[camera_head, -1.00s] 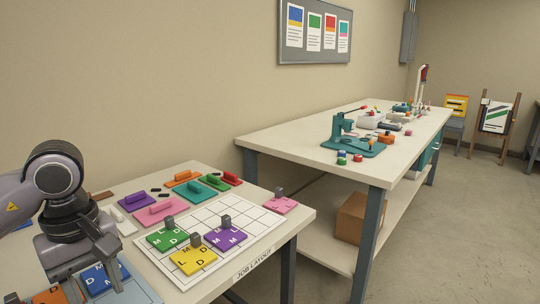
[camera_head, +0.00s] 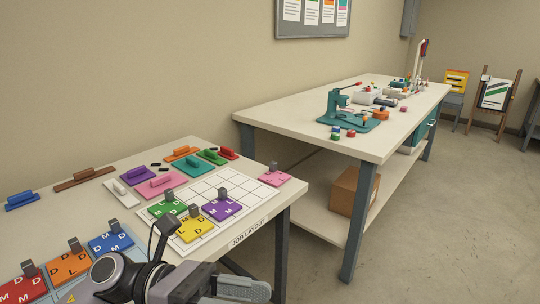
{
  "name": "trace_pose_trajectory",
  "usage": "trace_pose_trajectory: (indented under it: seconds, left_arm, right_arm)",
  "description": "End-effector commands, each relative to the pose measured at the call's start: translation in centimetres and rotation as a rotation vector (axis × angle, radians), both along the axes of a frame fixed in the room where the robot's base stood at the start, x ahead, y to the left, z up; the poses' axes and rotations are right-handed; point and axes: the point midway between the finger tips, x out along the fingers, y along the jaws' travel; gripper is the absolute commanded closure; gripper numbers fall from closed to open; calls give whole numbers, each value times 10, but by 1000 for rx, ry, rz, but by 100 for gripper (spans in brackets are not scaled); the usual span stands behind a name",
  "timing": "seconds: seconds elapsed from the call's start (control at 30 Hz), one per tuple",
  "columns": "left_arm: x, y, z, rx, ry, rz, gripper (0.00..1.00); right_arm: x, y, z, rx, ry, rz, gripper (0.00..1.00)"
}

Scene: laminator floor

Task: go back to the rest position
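My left arm comes in low at the bottom of the head view. Its gripper (camera_head: 243,288) points right, in front of the near table's edge, apart from the tiles. Its fingers show from the side at the bottom of the picture, so their opening cannot be told. I see nothing held in it. My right gripper is out of view.
The near table holds a white layout sheet (camera_head: 253,198) with green (camera_head: 167,209), yellow (camera_head: 193,229) and purple (camera_head: 222,210) tiles. Blue (camera_head: 110,242), orange (camera_head: 70,266) and red (camera_head: 22,288) tiles lie at left. A long bench (camera_head: 290,119) stands behind; floor at right is clear.

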Motion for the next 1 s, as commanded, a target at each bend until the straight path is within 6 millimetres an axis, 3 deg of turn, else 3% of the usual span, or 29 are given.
trace_pose_trajectory:
  seconds: [0.13,0.27,0.37,0.5,0.67,0.8,0.9,0.93,1.0]
  left_arm:
    - [22,4,14,-256,428,172,51]
    - [50,25,4,-465,820,323,51]
    - [68,49,-22,-623,1132,439,51]
    - [77,88,-81,-844,1571,606,51]
    - [51,130,-171,-1106,2062,803,51]
    - [3,155,-240,-1316,2408,959,51]
    - [-28,164,-270,-1425,2566,1036,51]
    - [-35,165,-276,1435,-2575,-1044,51]
    - [-48,168,-286,1408,-2511,-1022,51]
  right_arm:
    - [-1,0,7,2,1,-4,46]
    - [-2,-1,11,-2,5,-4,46]
    - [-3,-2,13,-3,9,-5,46]
    - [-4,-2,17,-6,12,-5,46]
    - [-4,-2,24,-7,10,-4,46]
    - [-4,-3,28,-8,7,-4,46]
    - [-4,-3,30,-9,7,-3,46]
    - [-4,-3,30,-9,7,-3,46]
    - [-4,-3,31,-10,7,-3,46]
